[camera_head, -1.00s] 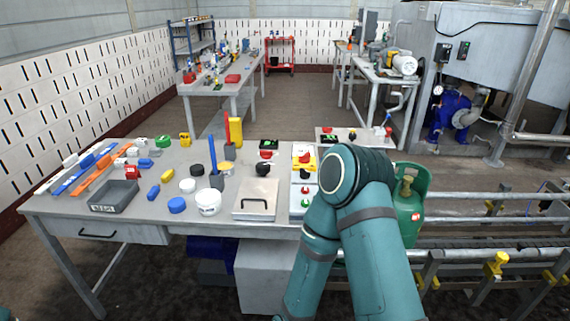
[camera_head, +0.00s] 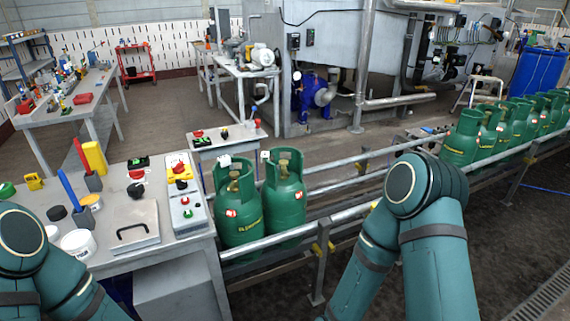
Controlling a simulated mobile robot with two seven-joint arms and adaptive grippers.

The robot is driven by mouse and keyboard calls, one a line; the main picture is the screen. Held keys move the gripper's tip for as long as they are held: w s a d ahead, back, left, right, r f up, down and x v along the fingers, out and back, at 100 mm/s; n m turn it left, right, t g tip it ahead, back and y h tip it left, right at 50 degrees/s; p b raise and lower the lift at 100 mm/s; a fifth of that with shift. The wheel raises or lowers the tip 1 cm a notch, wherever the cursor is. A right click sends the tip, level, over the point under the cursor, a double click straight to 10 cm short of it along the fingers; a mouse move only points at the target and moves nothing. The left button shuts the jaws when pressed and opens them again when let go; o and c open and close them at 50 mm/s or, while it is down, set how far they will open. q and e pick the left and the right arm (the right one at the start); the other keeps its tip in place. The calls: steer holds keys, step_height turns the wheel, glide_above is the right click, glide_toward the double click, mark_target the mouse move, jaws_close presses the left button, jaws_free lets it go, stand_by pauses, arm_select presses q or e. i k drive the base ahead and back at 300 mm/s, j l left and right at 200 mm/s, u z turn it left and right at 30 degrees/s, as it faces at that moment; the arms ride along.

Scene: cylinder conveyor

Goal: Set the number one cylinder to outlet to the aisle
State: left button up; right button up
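Two green gas cylinders stand upright side by side on the conveyor, just right of the workbench: a left one (camera_head: 240,210) and a right one (camera_head: 285,200). Several more green cylinders (camera_head: 462,138) stand in a row further along the conveyor at right. A grey control box (camera_head: 187,211) with red and green buttons lies at the bench's right edge, below a yellow box with a red button (camera_head: 179,168). My two teal arms show at lower left and lower centre-right, but both grippers are outside the view.
The workbench (camera_head: 118,205) carries a metal plate with a handle (camera_head: 130,228), a white tub (camera_head: 78,244) and pen holders. The conveyor rails (camera_head: 346,212) between the two cylinder groups look empty. A small control stand (camera_head: 229,145) is behind the cylinders.

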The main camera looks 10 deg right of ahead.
mark_target(238, 208)
steer(key=i+l+u, duration=0.1)
steer(key=u, duration=0.3)
steer(key=i+l+u, duration=0.1)
steer(key=u, duration=0.35)
steer(key=l+u, duration=0.25)
steer(key=u, duration=0.15)
steer(key=i+l+u, duration=0.1)
steer(key=l+u, duration=0.35)
steer(key=l, duration=0.55)
